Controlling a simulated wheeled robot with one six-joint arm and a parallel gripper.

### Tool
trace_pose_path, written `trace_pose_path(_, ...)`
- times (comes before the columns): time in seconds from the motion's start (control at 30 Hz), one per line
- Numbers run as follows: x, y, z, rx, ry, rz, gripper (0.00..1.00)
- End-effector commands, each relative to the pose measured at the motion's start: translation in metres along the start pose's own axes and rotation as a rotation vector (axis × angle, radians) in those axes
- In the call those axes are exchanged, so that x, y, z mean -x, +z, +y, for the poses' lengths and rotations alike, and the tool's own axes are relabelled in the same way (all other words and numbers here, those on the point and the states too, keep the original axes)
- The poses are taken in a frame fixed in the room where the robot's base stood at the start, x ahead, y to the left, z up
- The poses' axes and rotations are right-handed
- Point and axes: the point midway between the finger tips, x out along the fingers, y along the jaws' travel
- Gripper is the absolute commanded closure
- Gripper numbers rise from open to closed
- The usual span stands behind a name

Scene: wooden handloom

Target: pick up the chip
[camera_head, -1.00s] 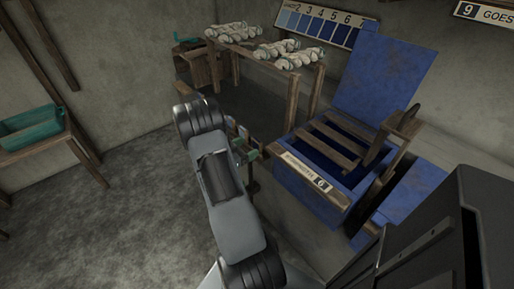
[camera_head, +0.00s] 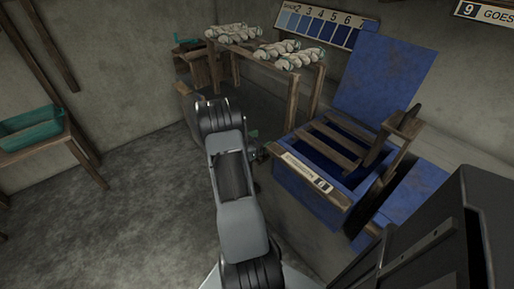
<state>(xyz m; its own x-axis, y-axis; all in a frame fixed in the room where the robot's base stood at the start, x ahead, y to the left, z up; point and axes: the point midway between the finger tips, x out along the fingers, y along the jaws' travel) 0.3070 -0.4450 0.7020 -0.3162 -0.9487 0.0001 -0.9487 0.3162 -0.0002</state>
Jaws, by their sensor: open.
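I cannot make out a loose chip. A row of blue colour swatches marked with numbers (camera_head: 318,27) hangs on the back wall. My grey arm stands upright in the middle and hides most of my gripper (camera_head: 258,152). Only a small dark and green part shows right of the arm, left of the blue vat (camera_head: 300,186). Its fingertips are too small and too covered to see clearly, and I see nothing held.
The blue vat has wooden slats across its top and a pale label (camera_head: 306,172) in front. Behind is a wooden table (camera_head: 272,62) with several white yarn bundles (camera_head: 290,47). A green tray (camera_head: 32,128) stands on a side table at left. The floor at left is clear.

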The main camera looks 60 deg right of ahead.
Motion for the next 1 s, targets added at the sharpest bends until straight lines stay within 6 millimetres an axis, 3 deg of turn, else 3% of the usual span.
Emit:
trace_pose_path(0.07, 0.000, 0.000, 0.000, 0.000, 0.000, 0.000, 0.19)
trace_pose_path(0.57, 0.000, 0.000, 0.000, 0.000, 0.000, 0.000, 0.67)
trace_pose_path(0.83, 0.000, -0.003, 0.000, -0.001, 0.000, 0.000, 0.68)
trace_pose_path(1.0, 0.000, -0.025, 0.000, -0.002, 0.000, 0.000, 0.68)
